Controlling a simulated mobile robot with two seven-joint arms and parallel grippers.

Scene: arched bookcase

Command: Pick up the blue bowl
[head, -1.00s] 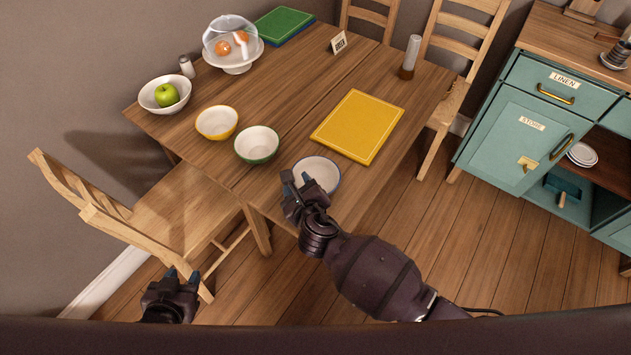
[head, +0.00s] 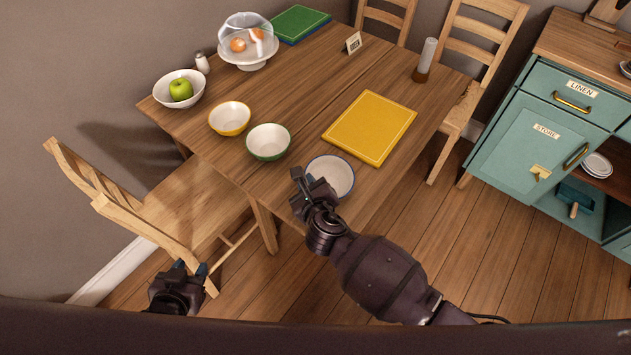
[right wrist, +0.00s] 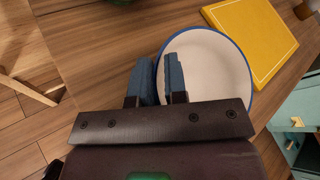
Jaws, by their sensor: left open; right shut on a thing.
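The blue bowl, white with a blue rim (head: 333,174), is at the near edge of the wooden table (head: 290,195). It looks upright; I cannot tell whether its base touches the table. My right gripper (head: 309,181) is shut on the bowl's left rim. In the right wrist view its fingers (right wrist: 160,75) straddle the blue-rimmed wall, and the bowl (right wrist: 212,70) extends to their right. The near left part of the bowl is hidden behind the gripper. My left gripper (head: 190,270) is open and empty, low in the head view, away from the table top.
A green-rimmed bowl (head: 268,141) and yellow-rimmed bowl (head: 230,117) stand to the left. A yellow board (head: 370,127) lies just behind the blue bowl. A chair (head: 170,210) stands at the table's left side.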

